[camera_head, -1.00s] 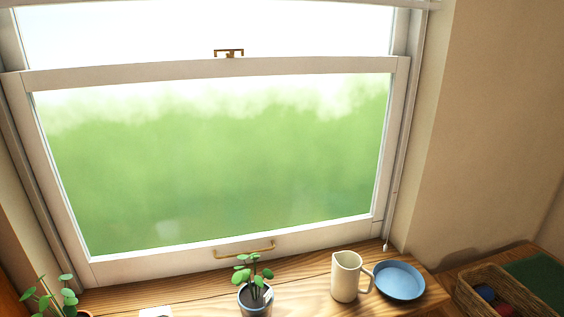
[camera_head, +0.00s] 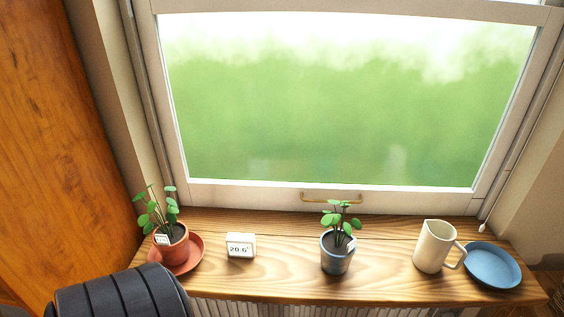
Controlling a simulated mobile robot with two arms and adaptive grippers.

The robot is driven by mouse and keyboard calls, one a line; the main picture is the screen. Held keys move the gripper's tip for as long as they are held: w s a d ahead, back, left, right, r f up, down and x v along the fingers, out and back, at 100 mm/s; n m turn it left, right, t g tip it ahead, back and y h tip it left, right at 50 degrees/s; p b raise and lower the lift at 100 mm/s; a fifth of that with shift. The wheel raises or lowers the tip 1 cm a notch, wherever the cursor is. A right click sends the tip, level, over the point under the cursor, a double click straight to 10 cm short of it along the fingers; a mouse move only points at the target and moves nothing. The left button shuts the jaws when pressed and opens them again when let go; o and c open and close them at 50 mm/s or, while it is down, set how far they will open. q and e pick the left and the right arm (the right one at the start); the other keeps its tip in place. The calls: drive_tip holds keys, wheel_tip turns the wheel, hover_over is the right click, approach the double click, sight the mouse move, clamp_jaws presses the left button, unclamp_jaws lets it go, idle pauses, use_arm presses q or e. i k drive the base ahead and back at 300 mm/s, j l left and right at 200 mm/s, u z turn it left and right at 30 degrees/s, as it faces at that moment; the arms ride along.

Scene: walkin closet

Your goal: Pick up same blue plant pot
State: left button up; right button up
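The blue plant pot (camera_head: 336,261) stands upright on the wooden windowsill, near its middle. It holds a small green leafy plant and a white tag. A round blue saucer (camera_head: 492,266) lies empty at the right end of the sill. A dark ribbed part, which looks like one of my arm links, shows at the bottom left. Neither of my grippers is in view.
On the sill (camera_head: 290,282), a terracotta pot (camera_head: 174,249) with a plant sits on a red saucer (camera_head: 199,258) at the left. A white display (camera_head: 241,245) reads about 20.6. A cream jug (camera_head: 432,247) stands between the blue pot and blue saucer. The window (camera_head: 340,100) is behind; a wooden panel (camera_head: 50,120) is at left.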

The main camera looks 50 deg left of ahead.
sight(337, 248)
drive_tip(key=k+u, duration=0.1)
drive_tip(key=u, duration=0.95)
